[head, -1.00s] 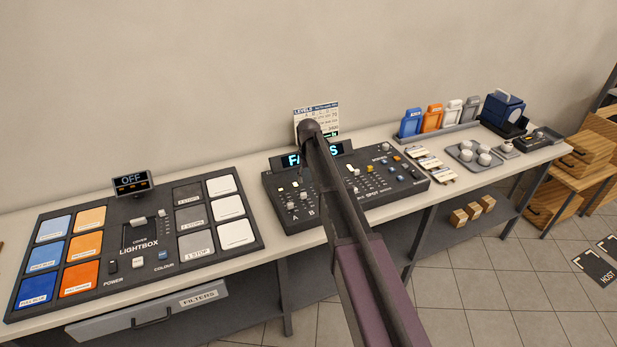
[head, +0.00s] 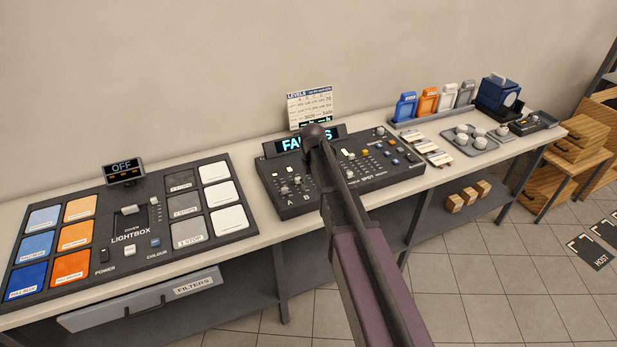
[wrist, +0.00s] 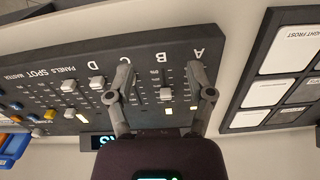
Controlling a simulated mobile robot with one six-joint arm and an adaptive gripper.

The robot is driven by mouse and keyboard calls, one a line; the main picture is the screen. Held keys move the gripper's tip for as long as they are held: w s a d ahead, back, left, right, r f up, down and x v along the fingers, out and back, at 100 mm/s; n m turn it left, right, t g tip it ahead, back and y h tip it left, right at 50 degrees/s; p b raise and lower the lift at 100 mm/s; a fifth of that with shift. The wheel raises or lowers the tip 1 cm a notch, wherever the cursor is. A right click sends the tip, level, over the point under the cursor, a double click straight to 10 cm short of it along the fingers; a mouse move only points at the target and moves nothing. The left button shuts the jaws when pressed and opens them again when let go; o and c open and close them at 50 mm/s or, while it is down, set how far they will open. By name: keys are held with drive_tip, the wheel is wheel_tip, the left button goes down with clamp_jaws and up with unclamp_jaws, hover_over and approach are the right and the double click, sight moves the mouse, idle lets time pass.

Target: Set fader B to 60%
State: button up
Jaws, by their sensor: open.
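The dark fader console (head: 290,205) stands on the bench, partly behind my arm in the head view. In the wrist view it shows upside down, with columns A, B, C and D. Fader B's pale cap (wrist: 166,93) sits in its column, beyond the B label. Fader D's cap (wrist: 97,83) is also clear; those of A and C are largely hidden by my fingers. My gripper (wrist: 161,70) is open and empty, its fingers on either side of column B, over columns C and A. Whether they touch the console I cannot tell. The head view hides my fingertips behind the arm.
A LEVELS card (head: 311,108) stands behind the console's lit display (head: 291,144). The lightbox panel (head: 128,285), its display reading OFF, lies to the left. The SPOT section's knobs crowd the console's right half.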

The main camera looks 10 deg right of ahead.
drive_tip(key=s+d+f+m+b, duration=0.1)
drive_tip(key=s+f+b, duration=0.2)
drive_tip(key=s, duration=0.5)
drive_tip(key=s+d+f+b, duration=0.1)
drive_tip(key=s+f+b, duration=0.3)
drive_tip(key=s, duration=0.5)
drive_tip(key=shift+s+d+f+m, duration=0.25)
drive_tip(key=shift+d+f+m, duration=0.05)
drive_tip(key=shift+f+m, duration=0.1)
drive_tip(key=s, duration=0.5)
drive_tip(key=shift+d, duration=0.25)
idle(1.7)
drive_tip(key=shift+c, duration=0.8)
